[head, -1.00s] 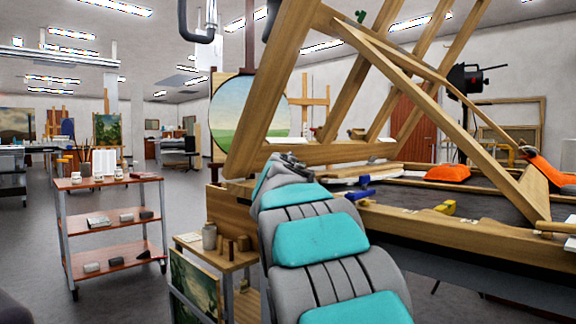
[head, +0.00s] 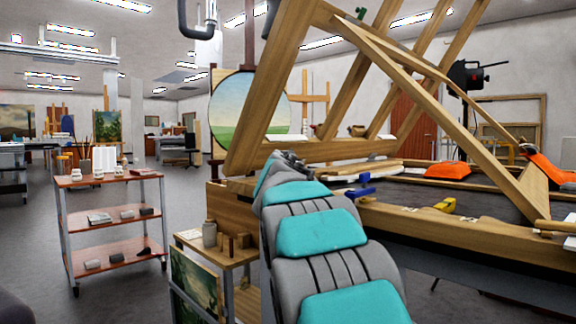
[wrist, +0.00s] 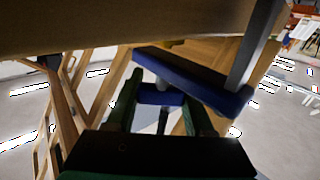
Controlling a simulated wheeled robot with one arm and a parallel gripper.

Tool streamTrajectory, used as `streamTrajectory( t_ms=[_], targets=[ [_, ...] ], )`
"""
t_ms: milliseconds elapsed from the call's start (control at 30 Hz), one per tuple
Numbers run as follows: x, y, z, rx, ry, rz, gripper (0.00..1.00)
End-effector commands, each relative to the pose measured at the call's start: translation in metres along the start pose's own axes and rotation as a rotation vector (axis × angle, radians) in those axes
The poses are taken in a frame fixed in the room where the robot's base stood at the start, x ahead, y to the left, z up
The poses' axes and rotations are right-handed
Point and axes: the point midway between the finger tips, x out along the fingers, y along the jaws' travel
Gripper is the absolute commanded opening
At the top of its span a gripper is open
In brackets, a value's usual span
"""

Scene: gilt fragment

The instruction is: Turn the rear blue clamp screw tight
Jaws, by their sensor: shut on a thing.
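In the wrist view a blue clamp (wrist: 205,85) runs slantwise along the wooden frame. A short blue piece (wrist: 160,95), which looks like the clamp screw's handle, sits between the two dark green fingers of my gripper (wrist: 160,108). The gripper is shut on it, with a finger at each side. A dark shank shows just below that piece. In the head view a blue clamp (head: 358,191) sits on the near edge of the wooden bench; I cannot tell if it is the same clamp. My gripper is hidden in the head view. How tight the screw is cannot be seen.
A large slanted wooden frame (head: 350,149) stands over the bench (head: 400,217). A small side table (head: 222,256) and a shelf cart (head: 110,181) stand at left.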

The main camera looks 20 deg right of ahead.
Motion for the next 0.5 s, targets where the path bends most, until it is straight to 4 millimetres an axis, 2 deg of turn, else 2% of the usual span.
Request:
streamTrajectory(
  t_ms=[33,267,500],
  targets=[
    [0.0000,0.0000,-0.0001,0.000,0.000,0.000,0.26],
    [0.0000,0.0000,0.0000,0.000,0.000,0.000,0.00],
    [0.0000,0.0001,0.0008,0.001,0.001,0.009,0.00]
  ],
)
